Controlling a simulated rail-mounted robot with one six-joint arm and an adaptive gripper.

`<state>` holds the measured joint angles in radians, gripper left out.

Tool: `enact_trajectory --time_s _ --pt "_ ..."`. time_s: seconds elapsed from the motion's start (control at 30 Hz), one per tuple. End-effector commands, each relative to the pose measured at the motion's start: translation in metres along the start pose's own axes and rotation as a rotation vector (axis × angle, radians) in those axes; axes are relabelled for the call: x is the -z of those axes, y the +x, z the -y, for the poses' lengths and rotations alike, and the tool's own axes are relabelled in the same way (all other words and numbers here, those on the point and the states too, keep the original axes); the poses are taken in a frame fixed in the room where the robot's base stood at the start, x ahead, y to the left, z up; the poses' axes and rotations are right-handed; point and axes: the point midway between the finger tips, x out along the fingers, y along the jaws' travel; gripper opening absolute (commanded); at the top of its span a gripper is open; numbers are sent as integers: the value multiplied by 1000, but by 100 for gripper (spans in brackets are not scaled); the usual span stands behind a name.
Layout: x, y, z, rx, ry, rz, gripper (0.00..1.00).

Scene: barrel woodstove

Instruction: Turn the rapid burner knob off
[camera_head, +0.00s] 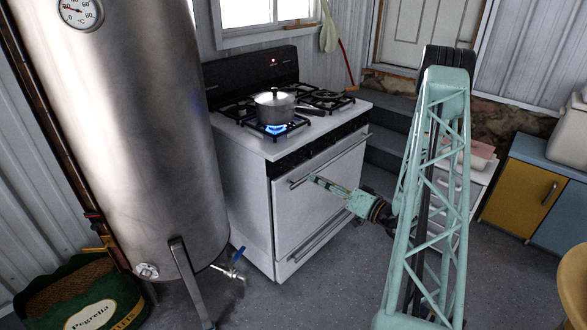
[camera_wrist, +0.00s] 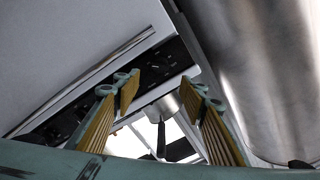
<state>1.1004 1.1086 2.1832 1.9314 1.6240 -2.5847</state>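The white stove (camera_head: 242,185) has a black front control strip (camera_head: 318,149) below its cooktop. Its knobs are too small and dark for me to tell the rapid burner knob or its angle. A blue flame (camera_head: 276,129) burns under a lidded saucepan (camera_head: 274,108) on the front left burner. My gripper (camera_head: 318,181) is in front of the oven door, below the strip, apart from the knobs. In the wrist view, its yellow-padded fingers (camera_wrist: 160,92) are spread and empty. The black strip (camera_wrist: 155,65) and saucepan (camera_wrist: 165,107) show beyond them.
A large steel tank (camera_head: 125,140) stands close to the left of the stove, with a blue-handled tap (camera_head: 237,254) low down. Oven door handles (camera_head: 322,168) stick out near my gripper. Steps (camera_head: 385,150) lie right of the stove. Floor in front is clear.

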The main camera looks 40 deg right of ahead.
Motion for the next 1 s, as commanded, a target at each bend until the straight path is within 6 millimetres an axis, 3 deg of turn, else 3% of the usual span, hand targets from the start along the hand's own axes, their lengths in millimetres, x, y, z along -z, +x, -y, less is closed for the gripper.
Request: enact_trajectory --time_s 0.37,1.0 --pt "-1 18 0 2 0 1 39" --pt "-1 83 0 1 0 1 39"
